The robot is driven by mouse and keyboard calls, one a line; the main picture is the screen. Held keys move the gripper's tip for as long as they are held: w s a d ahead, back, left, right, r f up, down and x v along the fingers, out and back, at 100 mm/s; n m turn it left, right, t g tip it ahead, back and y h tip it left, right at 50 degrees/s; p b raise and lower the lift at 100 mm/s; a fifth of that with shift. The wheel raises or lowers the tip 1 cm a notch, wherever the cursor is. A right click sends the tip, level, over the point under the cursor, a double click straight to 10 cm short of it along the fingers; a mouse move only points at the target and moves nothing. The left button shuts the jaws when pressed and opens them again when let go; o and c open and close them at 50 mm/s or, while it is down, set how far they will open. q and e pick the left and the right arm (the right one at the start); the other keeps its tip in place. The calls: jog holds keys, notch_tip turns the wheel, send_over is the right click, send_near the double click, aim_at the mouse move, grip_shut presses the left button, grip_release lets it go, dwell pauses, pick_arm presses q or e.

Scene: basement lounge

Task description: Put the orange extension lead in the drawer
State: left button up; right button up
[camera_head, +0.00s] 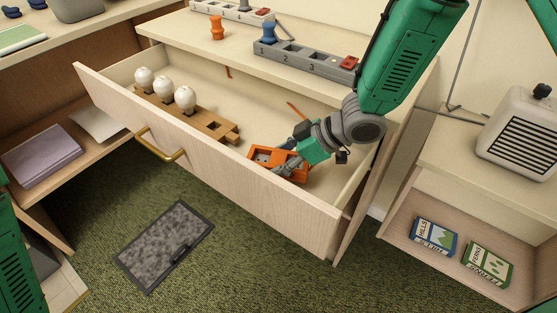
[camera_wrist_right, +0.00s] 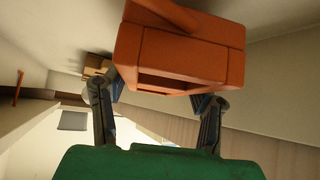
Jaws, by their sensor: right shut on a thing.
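The orange extension lead (camera_head: 264,156) is inside the open drawer (camera_head: 230,178), near its right end. My right gripper (camera_head: 287,158) reaches down into the drawer and is shut on the lead. In the right wrist view the orange block of the lead (camera_wrist_right: 190,55) sits between the two fingers of my right gripper (camera_wrist_right: 160,95). I cannot tell whether the lead touches the drawer floor. My left gripper does not show; only green parts of my body show at the left edge.
A wooden holder (camera_head: 205,123) with white bulbs (camera_head: 185,98) lies in the drawer, left of the lead. A grey numbered strip (camera_head: 300,62) and a blue peg stand on the top above. A white heater-like box (camera_head: 520,135) stands right. A dark mat (camera_head: 165,246) lies on the carpet.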

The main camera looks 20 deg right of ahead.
jog(key=shift+d+f, duration=0.15)
jog(key=shift+f, duration=0.05)
jog(key=shift+a+f, duration=0.3)
jog(key=shift+a, duration=0.35)
jog(key=o, duration=1.4)
jog(key=shift+o, duration=0.8)
jog(key=shift+d, duration=0.5)
jog(key=shift+r, duration=0.4)
jog(key=v, duration=0.2)
jog(key=p+v, duration=0.1)
jog(key=v, duration=0.1)
jog(key=a+r+p+v, duration=0.1)
jog(key=v, duration=0.1)
jog(key=shift+d+r, duration=0.15)
jog(key=shift+d, duration=0.05)
pick_arm(q)
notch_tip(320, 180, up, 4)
jog(key=shift+p, duration=0.95)
pick_arm(e)
jog(key=v, duration=0.5)
jog(key=shift+s+d, duration=0.15)
jog(key=shift+d, duration=0.25)
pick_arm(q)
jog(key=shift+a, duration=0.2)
pick_arm(e)
jog(key=shift+a, duration=0.15)
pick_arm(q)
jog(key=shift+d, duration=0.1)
